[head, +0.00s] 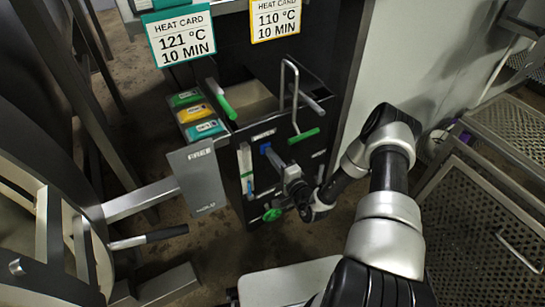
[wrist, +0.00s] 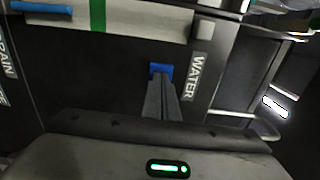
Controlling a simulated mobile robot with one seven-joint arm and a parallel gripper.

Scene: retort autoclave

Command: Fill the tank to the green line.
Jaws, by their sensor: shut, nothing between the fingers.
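The dark control panel carries a blue square button (wrist: 160,70) beside a WATER label (wrist: 197,78). The button also shows in the head view (head: 265,147). My gripper (head: 274,158) is shut and empty, its fingertips (wrist: 160,82) right in front of the button; I cannot tell if they touch it. A pale sight tube (head: 243,158) stands left of the button in the head view. A green line (wrist: 97,15) crosses it. The blue water column (wrist: 42,8) fills its lower end and stops a little below the green line.
A DRAIN label (wrist: 6,58) is at the wrist view's left edge. A green knob (head: 272,214) sits low on the panel. Green-ended levers (head: 303,135) and a grey plate (head: 198,178) stick out nearby. A perforated metal cart (head: 470,225) stands at right.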

